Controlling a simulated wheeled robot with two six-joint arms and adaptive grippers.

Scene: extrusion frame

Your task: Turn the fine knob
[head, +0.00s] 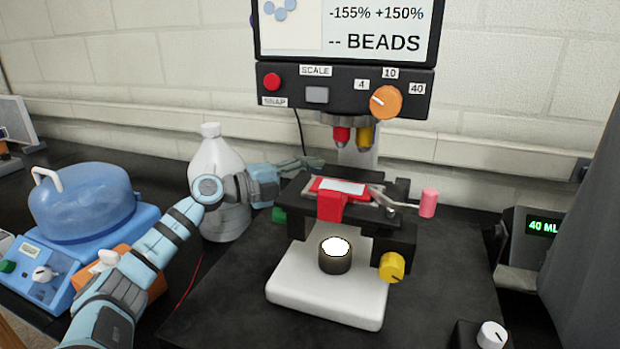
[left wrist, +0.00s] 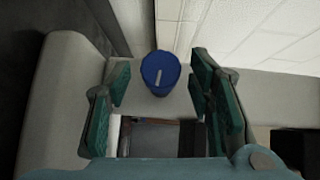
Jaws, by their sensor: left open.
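A blue knob (left wrist: 161,68) with a pale pointer line shows in the left wrist view, on a pale grey surface. My left gripper (left wrist: 158,92) is open, with green-padded fingers on either side of the knob in that picture; I see no contact. In the head view my left gripper (head: 312,163) reaches behind the left side of the microscope stage, and the blue knob cannot be made out there. A yellow knob (head: 391,266) sits on the microscope's lower right side, and a green knob (head: 279,215) shows partly at its left. No knob is readably labelled fine.
The stage carries a red holder (head: 331,205) and a pink-tipped lever (head: 428,203). A white jug (head: 216,158) stands behind my left forearm. A screen with a control panel (head: 340,92) hangs above. A blue-lidded device (head: 85,195) is at left.

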